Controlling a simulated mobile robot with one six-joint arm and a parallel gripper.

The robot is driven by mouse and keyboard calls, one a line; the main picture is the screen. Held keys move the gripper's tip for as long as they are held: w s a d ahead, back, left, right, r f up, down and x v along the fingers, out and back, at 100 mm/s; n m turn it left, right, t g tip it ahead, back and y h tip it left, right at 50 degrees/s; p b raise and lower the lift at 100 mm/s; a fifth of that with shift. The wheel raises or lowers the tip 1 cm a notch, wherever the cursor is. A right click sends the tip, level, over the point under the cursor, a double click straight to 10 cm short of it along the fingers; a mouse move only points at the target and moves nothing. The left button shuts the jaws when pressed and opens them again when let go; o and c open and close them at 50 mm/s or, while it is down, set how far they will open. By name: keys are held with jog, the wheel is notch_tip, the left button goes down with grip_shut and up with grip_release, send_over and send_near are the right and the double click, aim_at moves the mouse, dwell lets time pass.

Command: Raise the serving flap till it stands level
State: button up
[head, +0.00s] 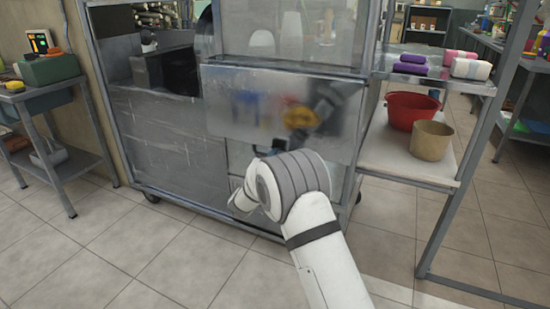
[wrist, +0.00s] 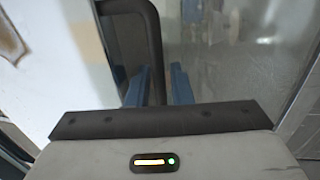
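The serving flap (head: 250,85) is a shiny metal panel on the front of the steel press cart. It hangs down below the glazed opening, its face mirroring blurred colours. My gripper (head: 277,146) is at the flap's lower edge, mostly hidden behind my white wrist in the head view. In the wrist view a dark bar handle (wrist: 152,35) stands out from the flap (wrist: 215,55). My blue fingers (wrist: 160,85) are close together, one on each side of the handle's bar, and appear shut on it. The exact contact is hard to see.
The steel cart (head: 160,135) stands on casters. To its right, a shelf (head: 395,150) bears a red bowl (head: 412,110) and a tan pot (head: 431,140); rolled towels (head: 425,63) lie above. A side table (head: 52,90) stands at left. The tiled floor in front is clear.

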jog(key=shift+x, duration=0.85)
jog(key=shift+c, duration=0.4)
grip_shut()
